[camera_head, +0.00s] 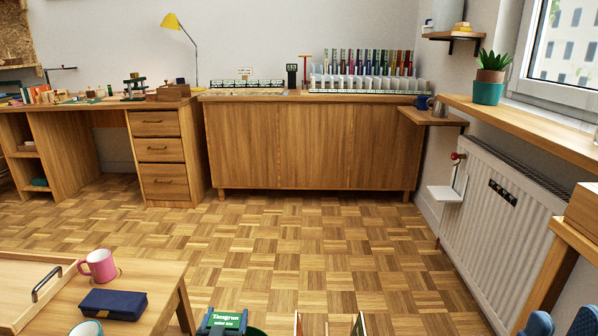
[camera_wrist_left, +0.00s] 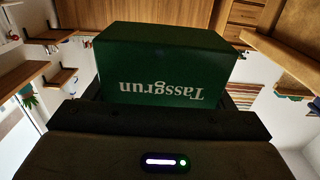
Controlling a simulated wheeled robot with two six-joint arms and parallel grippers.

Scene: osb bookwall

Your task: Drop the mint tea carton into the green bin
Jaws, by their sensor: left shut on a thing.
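The mint tea carton (camera_head: 224,321) is dark green with white lettering and shows at the bottom edge of the head view. In the left wrist view the carton (camera_wrist_left: 165,65) fills the middle, its lettering upside down. My left gripper (camera_wrist_left: 165,105) is shut on it. The carton hides most of the fingers. A green curved edge (camera_head: 256,332), possibly the green bin's rim, shows just right of the carton in the head view. The rest of it is cut off by the frame, so I cannot tell the gap between them. My right gripper is not in view.
A wooden table (camera_head: 168,280) at the left holds a pink mug (camera_head: 98,265), a navy case (camera_head: 113,304) and a tray (camera_head: 30,275). Two thin upright edges (camera_head: 298,323) show at the bottom middle. Blue rounded objects (camera_head: 586,321) are at the bottom right. The parquet floor (camera_head: 320,240) ahead is clear.

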